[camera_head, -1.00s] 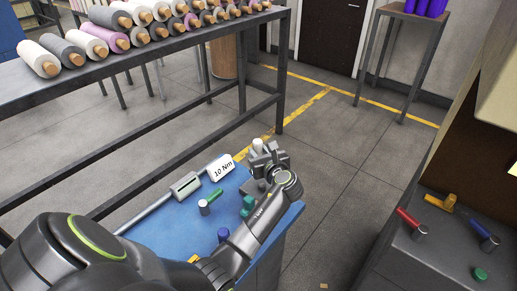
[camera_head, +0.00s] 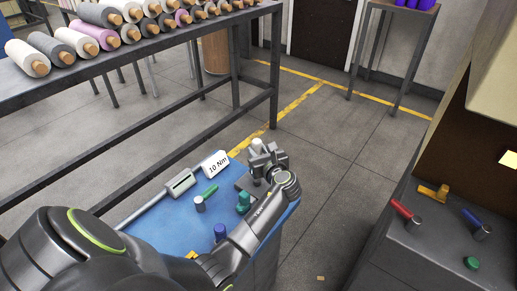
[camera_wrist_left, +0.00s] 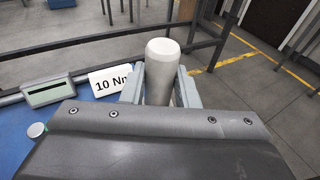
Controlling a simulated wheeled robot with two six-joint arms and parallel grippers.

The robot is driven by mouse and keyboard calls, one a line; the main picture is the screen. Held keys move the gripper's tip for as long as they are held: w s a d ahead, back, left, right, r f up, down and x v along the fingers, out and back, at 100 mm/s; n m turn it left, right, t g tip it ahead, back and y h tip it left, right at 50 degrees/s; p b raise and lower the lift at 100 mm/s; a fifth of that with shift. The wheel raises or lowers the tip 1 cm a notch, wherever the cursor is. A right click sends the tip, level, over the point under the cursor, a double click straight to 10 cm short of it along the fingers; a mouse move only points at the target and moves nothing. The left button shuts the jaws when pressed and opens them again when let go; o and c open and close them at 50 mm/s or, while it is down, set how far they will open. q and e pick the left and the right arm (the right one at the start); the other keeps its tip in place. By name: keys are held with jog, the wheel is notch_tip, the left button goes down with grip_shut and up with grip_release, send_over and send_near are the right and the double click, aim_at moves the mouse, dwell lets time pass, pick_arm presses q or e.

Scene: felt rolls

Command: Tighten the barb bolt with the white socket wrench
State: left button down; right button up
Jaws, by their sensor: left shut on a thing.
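My left gripper (camera_head: 262,157) is over the far right part of the blue table (camera_head: 160,230). In the left wrist view its fingers (camera_wrist_left: 160,88) are shut on a white rounded handle (camera_wrist_left: 162,75), which looks like the white socket wrench. In the head view a small white end (camera_head: 257,144) shows between the fingers. The wrench's lower end is hidden by the gripper. I cannot make out the barb bolt; a grey block beneath the gripper is mostly covered. My right gripper is not in view.
Green-handled (camera_head: 210,190), teal (camera_head: 243,203) and blue (camera_head: 220,232) tools are near my left arm. A grey bench (camera_head: 430,235) at right holds red, blue, yellow and green items. Felt rolls (camera_head: 85,43) lie on a rack.

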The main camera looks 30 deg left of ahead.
pick_arm(q)
jog(key=shift+f+b, duration=0.7)
jog(key=shift+f, duration=1.05)
jog(key=shift+p, duration=0.3)
jog(key=shift+s+f, duration=0.1)
jog(key=shift+f, duration=0.75)
dwell(5.1)
